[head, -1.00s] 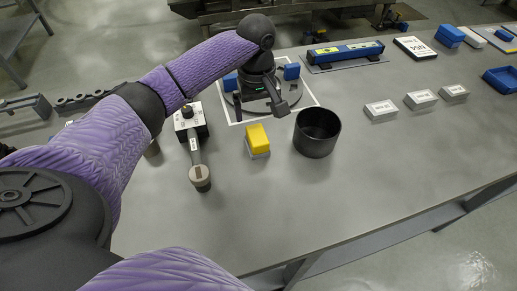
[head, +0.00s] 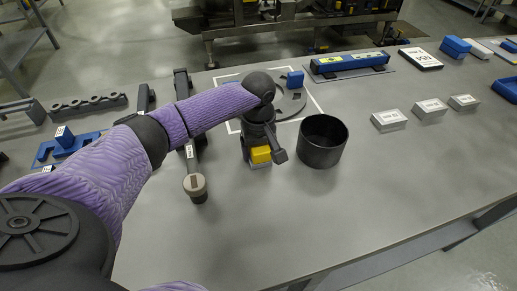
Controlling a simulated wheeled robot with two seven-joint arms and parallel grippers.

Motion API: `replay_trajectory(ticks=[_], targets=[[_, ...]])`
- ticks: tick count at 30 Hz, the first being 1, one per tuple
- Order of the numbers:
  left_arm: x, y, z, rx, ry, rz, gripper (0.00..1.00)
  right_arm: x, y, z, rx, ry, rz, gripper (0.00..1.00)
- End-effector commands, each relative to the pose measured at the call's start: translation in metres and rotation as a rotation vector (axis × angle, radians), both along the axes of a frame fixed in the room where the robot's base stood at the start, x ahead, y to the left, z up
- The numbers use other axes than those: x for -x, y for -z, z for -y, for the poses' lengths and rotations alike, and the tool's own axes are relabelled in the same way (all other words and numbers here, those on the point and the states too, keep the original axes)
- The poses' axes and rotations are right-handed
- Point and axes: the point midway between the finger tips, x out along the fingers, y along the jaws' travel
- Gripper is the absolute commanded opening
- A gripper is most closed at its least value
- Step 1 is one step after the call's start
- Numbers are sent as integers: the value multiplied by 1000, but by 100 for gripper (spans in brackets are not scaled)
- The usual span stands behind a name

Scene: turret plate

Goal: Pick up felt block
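A small block with a yellow top (head: 261,155) and a pale grey lower part, which I take for the felt block, stands on the grey table left of a black round bin. My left gripper (head: 261,149) is directly over it, pointing down. One dark finger shows to the right of the block and another at its left. The fingers look spread apart, with the yellow top between and below them. Whether they touch the block is not clear. The gripper body hides the block's far side. My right gripper is not in view.
The black bin (head: 321,141) stands close to the right of my gripper. A round turret plate (head: 291,103) with a blue block (head: 295,79) lies behind, inside a white outline. A grey-knobbed tool (head: 195,186) is at left. The front table is clear.

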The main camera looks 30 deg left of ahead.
Motion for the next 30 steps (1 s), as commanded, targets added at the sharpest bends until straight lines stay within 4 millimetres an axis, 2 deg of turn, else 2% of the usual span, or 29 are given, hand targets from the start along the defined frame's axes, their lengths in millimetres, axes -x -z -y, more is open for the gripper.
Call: replay_trajectory(ticks=[1,7,8,14,17,21,24,27,30], targets=[[0,0,0,0,0,0,56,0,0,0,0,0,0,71],[0,0,0,0,0,0,13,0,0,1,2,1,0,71],[0,0,0,0,0,0,11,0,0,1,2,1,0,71],[0,-3,0,0,0,1,11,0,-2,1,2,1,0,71],[-1,-24,0,0,0,4,11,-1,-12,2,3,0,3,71],[-1,-64,0,2,-1,5,11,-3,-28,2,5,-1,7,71],[-1,-86,0,1,-1,4,11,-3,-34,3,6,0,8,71],[-1,-98,0,2,-1,2,11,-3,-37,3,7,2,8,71],[0,-101,0,1,-1,1,11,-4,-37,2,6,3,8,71]])
